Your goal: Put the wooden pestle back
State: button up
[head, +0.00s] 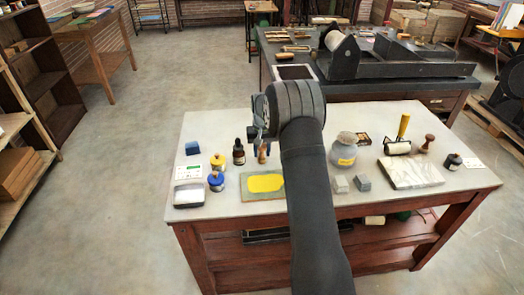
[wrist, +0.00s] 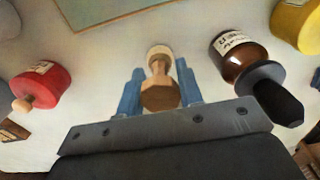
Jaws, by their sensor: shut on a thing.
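The wooden pestle (wrist: 160,92) is between the two blue fingers of my gripper (wrist: 160,76) in the wrist view. The gripper is shut on it. One end of the pestle is pale and rounded, and the near end is darker brown. In the head view the pestle (head: 262,156) hangs under my gripper (head: 261,142), behind a board with a yellow patch (head: 266,183). I cannot tell whether the pestle touches the table. A second wooden piece with a round base (head: 427,143) stands at the table's right.
A brown dropper bottle (wrist: 240,50) stands close beside my gripper. A red jar (wrist: 42,85) and a yellow jar (wrist: 298,24) are also near. A glass jar (head: 344,150), grey blocks (head: 351,183), a marble slab (head: 410,173) and a yellow-handled roller (head: 399,147) occupy the right side.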

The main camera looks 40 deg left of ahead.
jog(key=o, duration=1)
jog(key=shift+o, duration=0.2)
notch_tip(320, 180, up, 12)
jog(key=shift+r, duration=0.1)
jog(key=shift+f, duration=4.05)
